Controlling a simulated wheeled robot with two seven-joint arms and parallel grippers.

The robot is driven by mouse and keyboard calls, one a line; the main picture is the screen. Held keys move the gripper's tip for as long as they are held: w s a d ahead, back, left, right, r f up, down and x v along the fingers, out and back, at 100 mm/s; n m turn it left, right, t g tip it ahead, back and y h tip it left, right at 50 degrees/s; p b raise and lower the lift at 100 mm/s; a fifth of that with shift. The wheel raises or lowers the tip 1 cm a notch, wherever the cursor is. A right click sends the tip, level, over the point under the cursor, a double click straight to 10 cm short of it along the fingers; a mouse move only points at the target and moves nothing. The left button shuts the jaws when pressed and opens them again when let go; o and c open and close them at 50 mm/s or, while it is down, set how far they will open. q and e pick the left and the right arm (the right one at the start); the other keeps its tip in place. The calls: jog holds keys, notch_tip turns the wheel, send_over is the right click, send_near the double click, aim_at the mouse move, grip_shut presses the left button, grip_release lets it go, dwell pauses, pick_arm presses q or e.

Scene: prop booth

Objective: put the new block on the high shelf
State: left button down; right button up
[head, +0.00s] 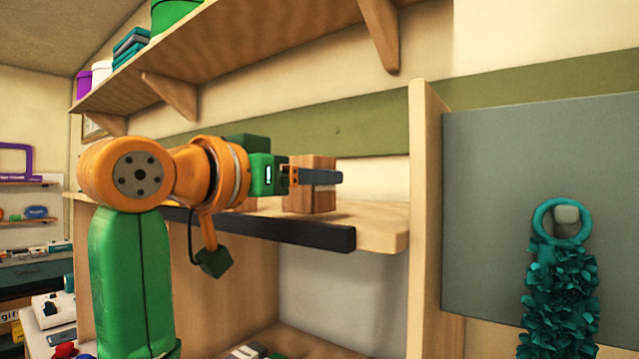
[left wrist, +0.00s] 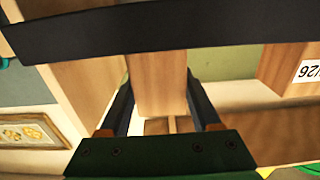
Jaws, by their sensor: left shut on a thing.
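My left gripper (head: 316,176) is shut on a light wooden block (head: 322,200), its fingers across the block's sides. The block looks upright. It is at or just above the wooden shelf (head: 380,228) with a dark front strip (head: 290,229); whether it touches the board I cannot tell. In the left wrist view the block (left wrist: 158,85) shows between the two dark fingers (left wrist: 158,108). Another wooden block (left wrist: 280,62) with a white label is at the right of that view, apart from the held one. My right gripper is not in view.
An upper shelf (head: 265,45) on wooden brackets runs above, with books (head: 130,45) and pots. A wooden upright (head: 425,200) closes the shelf's right end. A grey panel (head: 490,180) with a hanging teal garland (head: 562,290) is beyond it. The shelf's right end is bare.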

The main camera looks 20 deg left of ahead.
pick_arm(q)
jog(key=shift+s+d+f, duration=0.1)
jog(key=shift+f, duration=0.3)
jog(key=shift+d, duration=0.35)
jog(key=shift+f, duration=0.1)
jog(key=shift+c, duration=1.8)
grip_release()
jog(key=shift+w+a, duration=0.2)
jog(key=shift+w, duration=0.1)
jog(key=shift+o, duration=1.3)
jog(key=shift+a, duration=0.15)
jog(key=shift+s, duration=0.3)
jog(key=b+v, duration=0.1)
jog(key=v, duration=0.1)
jog(key=b+v, duration=0.2)
jog(key=v, duration=0.1)
jog(key=shift+f+b, duration=0.25)
jog(key=shift+b, duration=0.05)
jog(key=b, duration=0.2)
send_near(298, 189)
jog(key=shift+r, duration=0.35)
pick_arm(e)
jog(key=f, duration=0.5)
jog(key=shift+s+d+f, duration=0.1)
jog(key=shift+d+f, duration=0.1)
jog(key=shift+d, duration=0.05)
pick_arm(q)
jog(key=shift+w, duration=0.25)
